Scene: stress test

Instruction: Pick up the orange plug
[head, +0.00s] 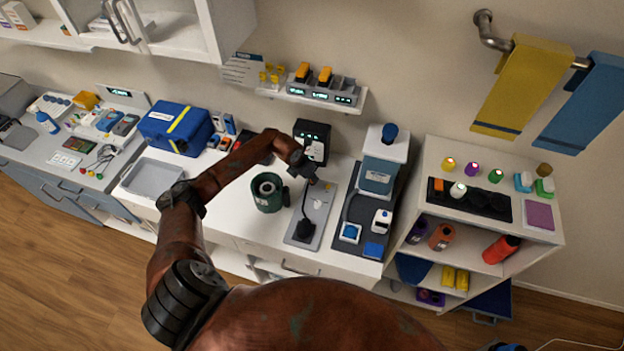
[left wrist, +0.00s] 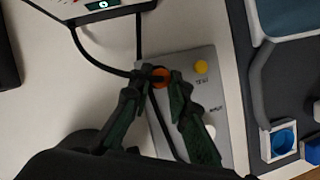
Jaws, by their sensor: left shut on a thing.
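The orange plug (left wrist: 160,75) shows in the left wrist view between the fingertips of my left gripper (left wrist: 159,82). The fingers are shut on it, and they hide part of it. The plug is over the grey panel (left wrist: 222,125); I cannot tell whether it touches the panel. A black cable (left wrist: 88,55) runs close by the plug. In the head view my left gripper (head: 310,176) is over the upper part of the same grey panel (head: 317,212), and the plug is too small to make out. My right gripper is not in view.
A black device (head: 312,136) with a green display stands behind the panel. A dark green canister (head: 267,192) stands left of it. A white and blue machine (head: 380,165) on a dark mat is close on the right. A yellow button (left wrist: 201,67) is beside the plug.

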